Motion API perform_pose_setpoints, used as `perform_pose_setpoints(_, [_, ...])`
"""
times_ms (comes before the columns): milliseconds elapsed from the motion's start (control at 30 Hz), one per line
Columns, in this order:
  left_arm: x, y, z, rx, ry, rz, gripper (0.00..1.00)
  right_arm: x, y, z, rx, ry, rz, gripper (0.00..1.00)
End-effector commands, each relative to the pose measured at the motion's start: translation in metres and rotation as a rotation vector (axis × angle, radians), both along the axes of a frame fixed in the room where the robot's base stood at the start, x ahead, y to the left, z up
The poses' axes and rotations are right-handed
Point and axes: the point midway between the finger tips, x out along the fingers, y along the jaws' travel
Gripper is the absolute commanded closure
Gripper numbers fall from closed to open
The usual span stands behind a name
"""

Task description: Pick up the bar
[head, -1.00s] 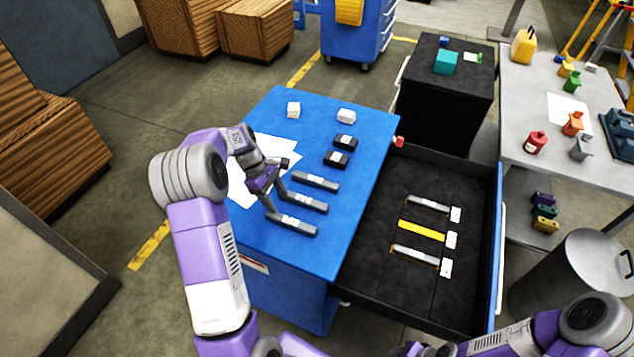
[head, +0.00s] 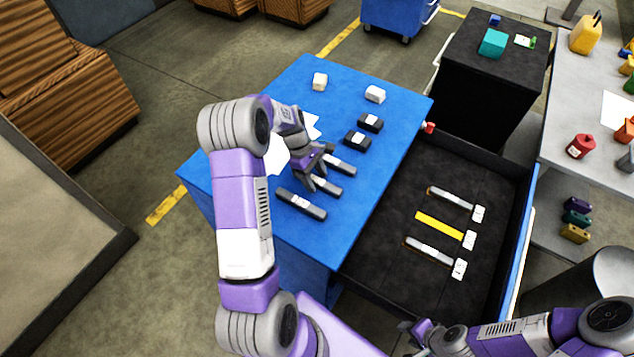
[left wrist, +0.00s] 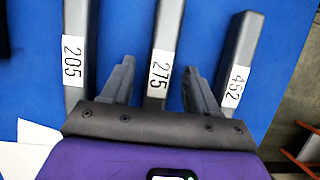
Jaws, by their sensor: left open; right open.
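Three grey bars with white labels lie side by side on the blue table top: a far one (head: 340,164), a middle one (head: 328,187) and a near one (head: 301,204). In the left wrist view they read 205 (left wrist: 75,45), 275 (left wrist: 165,40) and 452 (left wrist: 240,55). My left gripper (head: 318,174) is open above the middle bar, with one finger to each side of the 275 bar and the jaws not closed on it. Whether the fingers touch the table is unclear. My right gripper (head: 418,331) is open and empty at the bottom, partly hidden.
A black open drawer (head: 385,280) to the right holds two grey bars (head: 450,198) (head: 428,250) and a yellow strip (head: 438,226), with white tags. Black blocks (head: 357,140) and white blocks (head: 375,94) stand farther back on the blue table (head: 250,220).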

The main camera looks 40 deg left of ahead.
Motion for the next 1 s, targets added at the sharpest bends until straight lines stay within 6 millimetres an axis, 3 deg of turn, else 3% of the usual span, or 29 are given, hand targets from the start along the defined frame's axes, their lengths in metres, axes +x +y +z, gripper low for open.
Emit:
perform_pose_setpoints(167, [0.0000,0.0000,0.0003,0.000,0.000,0.000,0.40,0.0001,0.0001,0.0003,0.000,0.000,0.000,0.58])
perform_pose_setpoints(567, [0.0000,0.0001,0.0005,0.000,0.000,0.000,1.00,0.0001,0.0001,0.0003,0.000,0.000,0.000,0.58])
perform_pose_setpoints(1000, [0.0010,0.0002,0.0076,0.000,-0.004,-0.001,1.00,0.0001,0.0001,0.0015,0.000,0.000,0.000,0.58])
